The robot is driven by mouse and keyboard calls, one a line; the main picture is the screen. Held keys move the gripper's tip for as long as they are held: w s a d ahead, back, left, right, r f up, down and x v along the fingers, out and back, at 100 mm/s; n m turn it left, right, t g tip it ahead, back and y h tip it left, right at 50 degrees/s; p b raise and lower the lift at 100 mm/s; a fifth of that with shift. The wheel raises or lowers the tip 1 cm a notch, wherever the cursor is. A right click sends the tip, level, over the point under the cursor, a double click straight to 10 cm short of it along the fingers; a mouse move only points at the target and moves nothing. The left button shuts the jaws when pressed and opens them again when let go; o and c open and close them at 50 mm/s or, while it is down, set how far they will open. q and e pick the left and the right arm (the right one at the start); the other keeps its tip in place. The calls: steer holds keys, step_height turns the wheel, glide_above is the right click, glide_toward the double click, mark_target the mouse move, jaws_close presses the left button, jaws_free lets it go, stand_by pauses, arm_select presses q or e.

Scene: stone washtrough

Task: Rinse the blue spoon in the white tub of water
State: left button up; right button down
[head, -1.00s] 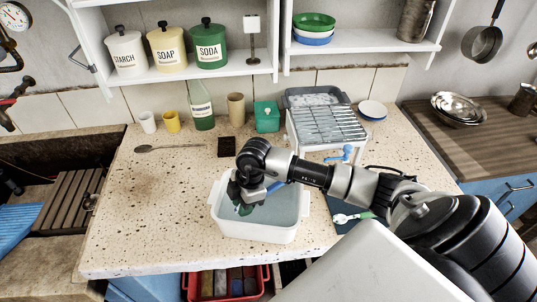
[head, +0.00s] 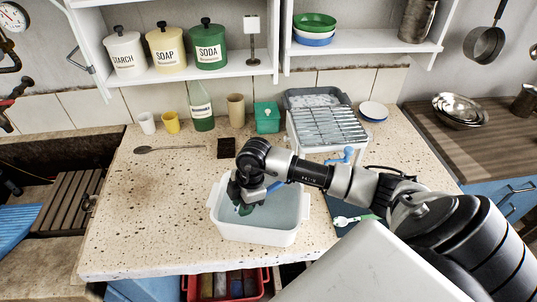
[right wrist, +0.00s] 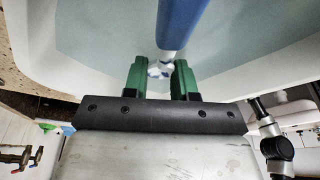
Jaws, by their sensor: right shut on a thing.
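The white tub (head: 256,234) of grey-blue water stands on the speckled counter, and its inner wall shows in the right wrist view. My right gripper (head: 245,206) is over the tub, low at the water. Its green fingers (right wrist: 160,76) are shut on the blue spoon. The spoon's blue handle (head: 275,187) shows beside the gripper, and a large blue length of it (right wrist: 180,22) crosses the right wrist view. The spoon's bowl is not clearly seen, and I cannot tell how deep it reaches. My left gripper is not in view.
A wire rack (head: 327,124) stands behind the tub at right. A brown spoon (head: 170,148) and cups (head: 171,122) are at the back left. The counter left of the tub (head: 150,210) is clear.

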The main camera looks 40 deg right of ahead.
step_height(320, 180, up, 7)
steer(key=p, duration=0.6)
steer(key=shift+f, duration=0.15)
stand_by(0.9)
step_height(320, 180, up, 4)
steer(key=p, duration=0.4)
stand_by(0.3)
stand_by(0.4)
